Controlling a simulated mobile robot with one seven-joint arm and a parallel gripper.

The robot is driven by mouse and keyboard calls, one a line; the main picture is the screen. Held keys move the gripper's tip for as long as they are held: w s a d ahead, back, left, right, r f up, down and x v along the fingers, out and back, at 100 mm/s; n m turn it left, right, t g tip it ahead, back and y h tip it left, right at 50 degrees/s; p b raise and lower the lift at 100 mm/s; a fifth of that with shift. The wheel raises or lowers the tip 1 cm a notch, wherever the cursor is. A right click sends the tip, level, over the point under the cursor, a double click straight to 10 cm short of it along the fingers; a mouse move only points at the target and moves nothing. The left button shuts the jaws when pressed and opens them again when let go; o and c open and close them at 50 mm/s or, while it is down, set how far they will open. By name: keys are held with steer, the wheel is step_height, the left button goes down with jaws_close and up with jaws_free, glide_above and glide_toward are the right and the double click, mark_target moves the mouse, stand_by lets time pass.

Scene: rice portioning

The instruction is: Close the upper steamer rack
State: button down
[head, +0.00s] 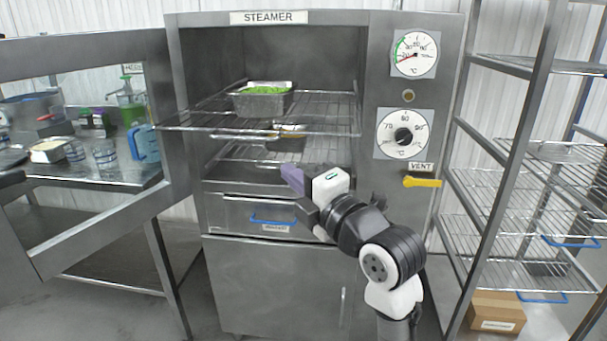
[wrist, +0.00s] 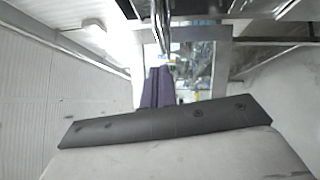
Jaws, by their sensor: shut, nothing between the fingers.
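The steamer (head: 388,180) stands open in the head view. Its upper rack (head: 205,118) is a wire shelf slid out past the opening, with its front edge jutting toward the left front. A metal pan (head: 263,104) with green contents sits on this rack. The lower rack (head: 235,152) is below it. My gripper (head: 291,178) has purple fingers and is in front of the steamer, below and to the right of the upper rack's front middle. The fingers (wrist: 157,88) are shut and empty in the wrist view. A blurred metal bar is close beyond them.
The steamer door (head: 100,215) is swung open to the left. A drawer (head: 235,215) with a blue handle is below the opening. A wire shelf unit (head: 480,180) stands at the right, with a cardboard box (head: 497,312) at its foot. A counter with jugs is behind the door.

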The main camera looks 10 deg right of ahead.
steer(key=w+a+r+p, duration=0.1)
steer(key=w+p, duration=0.2)
steer(key=w, duration=0.5)
steer(key=shift+w+a+r, duration=0.15)
steer(key=shift+w+r, duration=0.05)
steer(key=shift+r, duration=0.1)
steer(key=shift+w, duration=0.1)
